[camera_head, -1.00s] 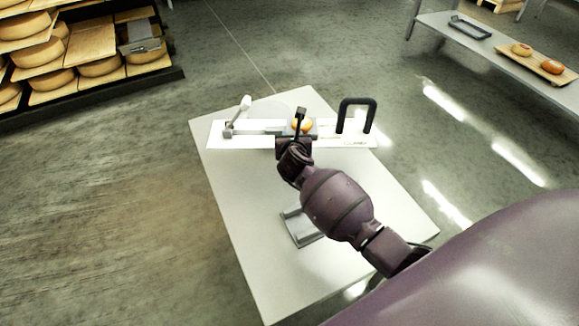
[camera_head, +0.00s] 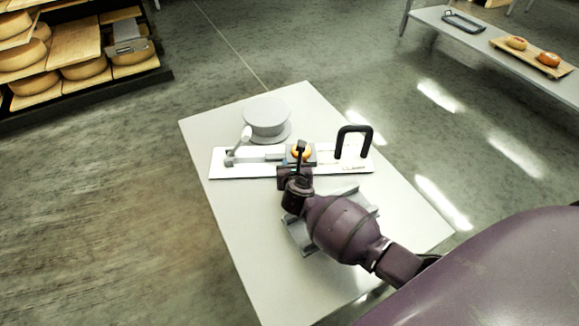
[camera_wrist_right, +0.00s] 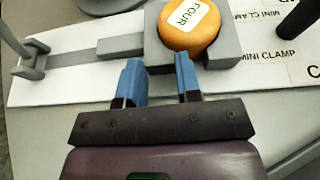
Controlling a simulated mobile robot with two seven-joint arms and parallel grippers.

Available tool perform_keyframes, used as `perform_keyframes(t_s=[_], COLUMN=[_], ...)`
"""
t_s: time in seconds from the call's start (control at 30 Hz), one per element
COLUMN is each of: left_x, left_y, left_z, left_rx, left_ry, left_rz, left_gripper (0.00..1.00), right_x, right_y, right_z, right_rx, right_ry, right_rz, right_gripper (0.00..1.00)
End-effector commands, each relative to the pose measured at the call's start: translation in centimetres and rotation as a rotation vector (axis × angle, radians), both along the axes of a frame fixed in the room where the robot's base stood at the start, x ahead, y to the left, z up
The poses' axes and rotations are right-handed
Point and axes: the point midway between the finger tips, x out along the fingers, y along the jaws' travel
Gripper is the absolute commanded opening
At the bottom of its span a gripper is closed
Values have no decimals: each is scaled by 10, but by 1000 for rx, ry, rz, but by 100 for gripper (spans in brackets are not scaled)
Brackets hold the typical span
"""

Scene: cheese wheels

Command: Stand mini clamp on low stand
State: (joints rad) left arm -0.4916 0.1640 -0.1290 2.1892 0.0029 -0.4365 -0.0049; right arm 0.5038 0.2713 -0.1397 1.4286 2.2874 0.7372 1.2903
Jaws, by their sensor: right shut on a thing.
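The mini clamp is a long white board (camera_head: 335,170) with printed labels, a grey clamp bar, a black loop handle (camera_head: 354,141) and an orange round piece (camera_head: 301,151) marked FOUR. My right gripper (camera_head: 298,170) is shut on the middle of its near side. In the right wrist view the blue-padded fingers (camera_wrist_right: 159,85) meet the near edge beside the grey block (camera_wrist_right: 222,48). A low grey stand (camera_head: 297,234) with raised sides lies on the table nearer me, partly hidden under my right arm. My left gripper is out of view.
A round grey pedestal (camera_head: 267,118) stands on the white table (camera_head: 235,235) just beyond the board. The table's left and front parts are clear. A cheese rack (camera_head: 80,70) is at the far left, and a side shelf (camera_head: 480,50) at the right.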

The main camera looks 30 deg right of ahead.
Motion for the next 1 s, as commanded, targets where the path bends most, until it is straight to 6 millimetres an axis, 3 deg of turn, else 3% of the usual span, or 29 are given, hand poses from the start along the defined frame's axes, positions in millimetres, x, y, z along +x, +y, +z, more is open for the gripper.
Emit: perform_keyframes(t_s=[0.3,0.33,0.5,0.83,1.0], left_x=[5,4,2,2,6], left_y=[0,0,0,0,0], left_z=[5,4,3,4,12], left_rx=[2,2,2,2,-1], left_ry=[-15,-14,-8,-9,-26], left_rz=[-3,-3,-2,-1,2], left_gripper=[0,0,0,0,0], right_x=[3,1,1,-1,-16], right_y=[0,0,0,2,9], right_z=[1,-2,-2,-1,9], right_rx=[-1,3,1,2,3], right_ry=[-10,-5,-4,-4,-8], right_rz=[2,0,0,1,0], right_gripper=[0,35,57,57,57])
